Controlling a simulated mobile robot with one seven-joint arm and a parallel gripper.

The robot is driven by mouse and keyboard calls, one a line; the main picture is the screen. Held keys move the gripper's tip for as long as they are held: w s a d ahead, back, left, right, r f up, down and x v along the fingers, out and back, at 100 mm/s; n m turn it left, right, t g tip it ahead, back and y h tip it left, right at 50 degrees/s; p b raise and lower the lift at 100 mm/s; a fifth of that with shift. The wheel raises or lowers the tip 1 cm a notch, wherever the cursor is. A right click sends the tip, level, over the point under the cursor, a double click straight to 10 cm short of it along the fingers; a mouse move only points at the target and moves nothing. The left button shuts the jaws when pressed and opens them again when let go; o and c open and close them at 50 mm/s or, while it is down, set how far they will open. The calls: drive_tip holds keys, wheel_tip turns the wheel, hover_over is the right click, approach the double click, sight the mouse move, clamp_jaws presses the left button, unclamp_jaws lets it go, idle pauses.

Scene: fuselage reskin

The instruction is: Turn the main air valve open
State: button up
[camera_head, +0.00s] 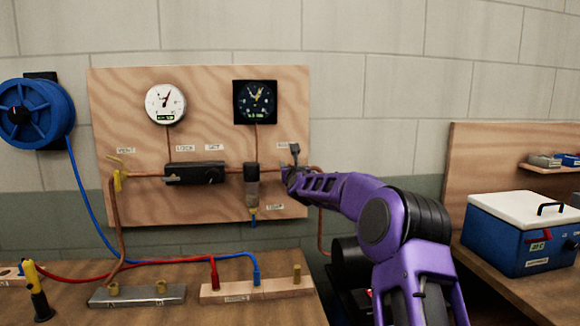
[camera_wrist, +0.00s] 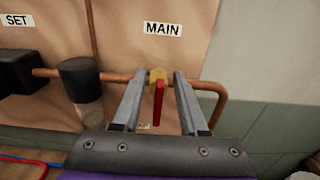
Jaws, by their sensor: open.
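The main air valve shows in the wrist view as a brass body (camera_wrist: 157,75) on a copper pipe, under a label reading MAIN (camera_wrist: 162,29). Its red lever handle (camera_wrist: 158,103) points down in the picture, across the line of the pipe. My gripper (camera_wrist: 159,78) is open, with one finger to the left of the handle and one to the right. A gap shows on both sides, so neither finger appears to touch it. In the head view my gripper (camera_head: 288,168) is at the right part of the wooden panel and hides the valve.
A dark filter unit (camera_head: 251,185) and a black regulator block (camera_head: 195,173) sit on the pipe left of the valve. Two gauges, one white (camera_head: 166,103) and one black (camera_head: 255,102), hang above. A bench (camera_head: 180,300) with hoses lies below. A blue cooler (camera_head: 520,240) stands right.

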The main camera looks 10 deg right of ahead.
clamp_jaws()
drive_tip(key=shift+a+n+b, duration=0.1)
drive_tip(key=shift+n+b, duration=0.2)
drive_tip(key=a+f+n+b, duration=0.1)
drive_tip(key=n+b, duration=0.1)
drive_tip(key=n, duration=0.3)
drive_tip(key=f+n+b, duration=0.1)
drive_tip(key=n+b, duration=0.1)
drive_tip(key=n, duration=0.4)
drive_tip(key=a+f+n+b, duration=0.1)
drive_tip(key=n+b, duration=0.1)
drive_tip(key=n, duration=0.4)
drive_tip(key=shift+a, duration=0.3)
drive_tip(key=shift+n, duration=0.3)
